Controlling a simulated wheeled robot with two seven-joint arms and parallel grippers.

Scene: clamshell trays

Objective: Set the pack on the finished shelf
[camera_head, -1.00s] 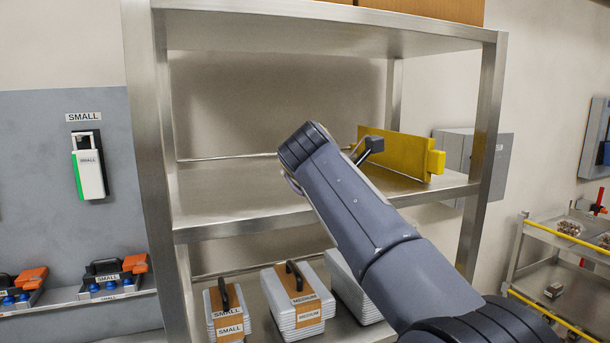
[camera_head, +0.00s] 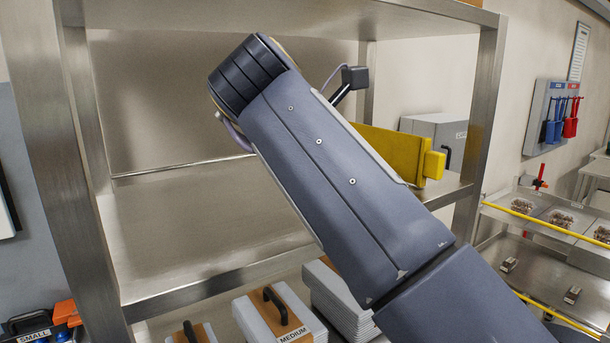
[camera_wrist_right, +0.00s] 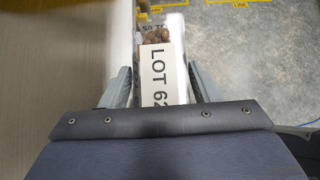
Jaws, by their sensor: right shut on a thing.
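In the wrist view, my right gripper (camera_wrist_right: 161,72) is shut on a clear pack (camera_wrist_right: 152,22) with brown contents and a white label reading "LOT 62", partly cut off by the gripper. In the head view my right arm reaches up in front of a steel rack, and its gripper and the pack are hidden behind the arm. The rack's middle shelf (camera_head: 160,230) is bare on its left and centre. No label marks a finished shelf. My left gripper is not in view.
A yellow upright plate (camera_head: 435,165) stands at the right of the middle shelf. A steel post (camera_head: 488,110) bounds the right. A cart (camera_head: 545,262) with small packs stands beyond.

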